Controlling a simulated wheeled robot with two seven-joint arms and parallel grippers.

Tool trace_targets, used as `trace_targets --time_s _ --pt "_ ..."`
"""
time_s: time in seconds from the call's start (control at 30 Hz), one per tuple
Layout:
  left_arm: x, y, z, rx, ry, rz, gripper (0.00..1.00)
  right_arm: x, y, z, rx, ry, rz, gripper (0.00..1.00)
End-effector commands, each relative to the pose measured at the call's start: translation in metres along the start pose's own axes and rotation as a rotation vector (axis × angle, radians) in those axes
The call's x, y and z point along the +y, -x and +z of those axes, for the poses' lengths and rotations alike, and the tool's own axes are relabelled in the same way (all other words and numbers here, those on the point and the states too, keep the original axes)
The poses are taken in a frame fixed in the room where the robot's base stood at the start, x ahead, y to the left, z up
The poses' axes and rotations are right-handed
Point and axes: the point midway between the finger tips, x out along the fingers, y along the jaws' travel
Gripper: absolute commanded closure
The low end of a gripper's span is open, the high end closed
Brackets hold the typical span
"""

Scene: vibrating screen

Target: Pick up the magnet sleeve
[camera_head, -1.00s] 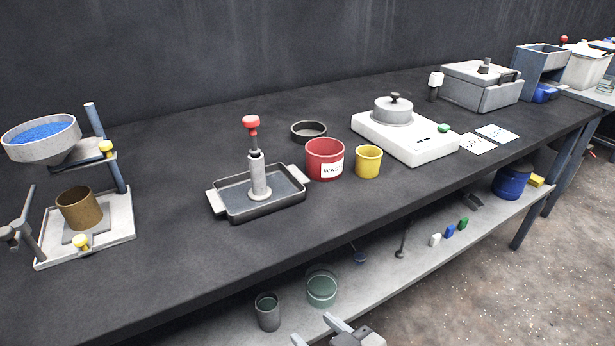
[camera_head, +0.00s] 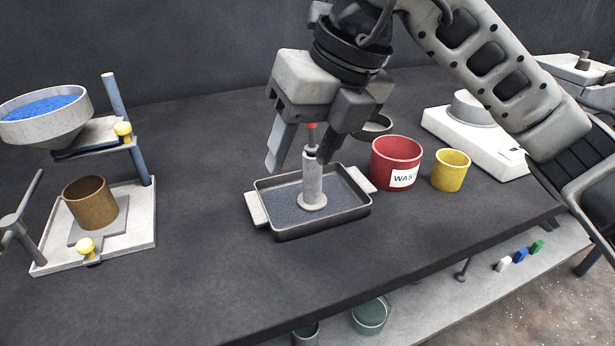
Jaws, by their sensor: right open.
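The magnet sleeve (camera_head: 313,180) is a grey upright cylinder with a round foot and a red-topped rod. It stands in a dark rectangular tray (camera_head: 265,222) with light end handles. My right gripper (camera_head: 304,158) comes down from above, its fingers pointing at the tray. It is open, with one finger to the left of the sleeve's top and the other to the right. The red knob shows between the fingers, partly hidden by the gripper. I cannot tell whether either finger touches the sleeve. My left gripper is not in view.
A red WASTE cup (camera_head: 396,163) and a yellow cup (camera_head: 450,170) stand right of the tray. A white scale (camera_head: 480,140) is behind them, partly covered by my arm. At left is a stand (camera_head: 140,225) with a blue-filled bowl (camera_head: 45,115) and a brown cup (camera_head: 90,203).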

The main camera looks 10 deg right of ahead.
Motion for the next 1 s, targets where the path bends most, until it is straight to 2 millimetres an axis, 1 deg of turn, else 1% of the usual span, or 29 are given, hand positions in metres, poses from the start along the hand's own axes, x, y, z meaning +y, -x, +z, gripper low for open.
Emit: trace_targets --time_s 0.03,0.1,0.17,0.23,0.27,0.37,0.6,0.7,0.93,1.0 --pt "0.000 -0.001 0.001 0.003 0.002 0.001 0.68 -0.014 0.012 0.006 -0.043 -0.029 -0.094 0.48" --pt "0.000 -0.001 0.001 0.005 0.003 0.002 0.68 -0.028 0.026 0.011 -0.081 -0.066 -0.186 0.48" --pt "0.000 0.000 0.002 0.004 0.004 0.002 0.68 -0.036 0.033 0.014 -0.101 -0.088 -0.234 0.48" --pt "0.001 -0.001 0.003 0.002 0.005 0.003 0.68 -0.042 0.032 0.015 -0.110 -0.102 -0.261 0.48" --pt "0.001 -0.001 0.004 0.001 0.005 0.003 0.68 -0.043 0.028 0.015 -0.111 -0.105 -0.265 0.48" --pt "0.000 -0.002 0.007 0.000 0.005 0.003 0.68 -0.048 0.010 0.017 -0.109 -0.106 -0.265 0.48" --pt "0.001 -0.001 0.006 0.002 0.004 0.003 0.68 -0.061 -0.038 0.022 -0.108 -0.104 -0.264 0.48" --pt "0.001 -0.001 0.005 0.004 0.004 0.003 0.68 -0.065 -0.053 0.024 -0.110 -0.104 -0.263 0.48" --pt "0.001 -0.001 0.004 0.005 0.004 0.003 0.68 -0.069 -0.068 0.026 -0.111 -0.101 -0.262 0.48" --pt "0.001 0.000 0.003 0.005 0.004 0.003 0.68 -0.071 -0.076 0.027 -0.109 -0.103 -0.263 0.48"
